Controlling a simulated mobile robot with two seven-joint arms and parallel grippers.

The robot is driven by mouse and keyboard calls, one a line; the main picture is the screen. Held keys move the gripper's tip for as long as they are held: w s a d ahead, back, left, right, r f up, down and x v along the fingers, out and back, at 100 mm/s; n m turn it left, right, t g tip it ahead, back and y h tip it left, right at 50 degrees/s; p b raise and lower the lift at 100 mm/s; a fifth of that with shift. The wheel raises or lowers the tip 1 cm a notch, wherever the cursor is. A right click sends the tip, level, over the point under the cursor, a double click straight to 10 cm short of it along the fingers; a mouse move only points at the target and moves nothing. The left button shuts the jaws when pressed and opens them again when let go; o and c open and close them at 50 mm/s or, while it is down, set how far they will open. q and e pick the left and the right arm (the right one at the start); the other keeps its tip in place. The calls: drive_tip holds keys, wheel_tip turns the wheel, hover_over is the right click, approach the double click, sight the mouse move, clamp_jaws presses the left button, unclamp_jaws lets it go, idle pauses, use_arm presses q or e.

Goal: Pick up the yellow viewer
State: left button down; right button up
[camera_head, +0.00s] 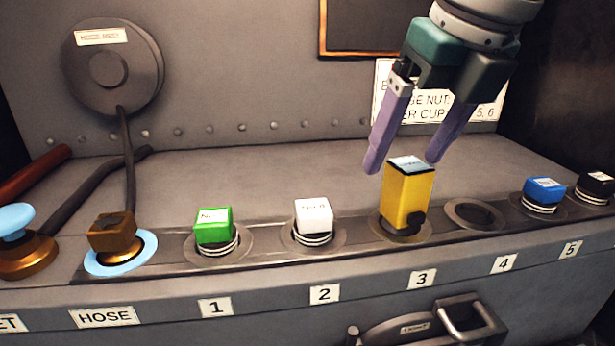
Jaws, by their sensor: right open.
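The yellow viewer (406,200) is a tall yellow block with a pale labelled top and a dark round part low on its front. It stands upright in the holder behind label 3. My right gripper (402,165) comes down from the upper right with its two purple fingers apart. The fingertips are just above and behind the viewer's top in the picture, one to each side. I cannot tell whether they touch it. Nothing is between the fingers. My left gripper is not in view.
Along the ledge stand a brown block (111,233), a green block (213,226), a white block (313,216), a blue block (543,190) and a black block (596,186). The holder (474,215) right of the viewer is empty. A hose reel (112,68) hangs at the back left.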

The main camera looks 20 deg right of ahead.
sight(400, 183)
drive_tip(key=x, duration=0.1)
drive_tip(key=p+x, duration=0.1)
drive_tip(key=x, duration=0.1)
drive_tip(key=p+x, duration=0.1)
drive_tip(key=x, duration=0.1)
drive_tip(key=shift+s+d+f, duration=0.25)
drive_tip(key=shift+d, duration=0.05)
drive_tip(key=shift+w+f, duration=0.1)
drive_tip(key=shift+f, duration=0.15)
clamp_jaws()
drive_tip(key=shift+r, duration=0.1)
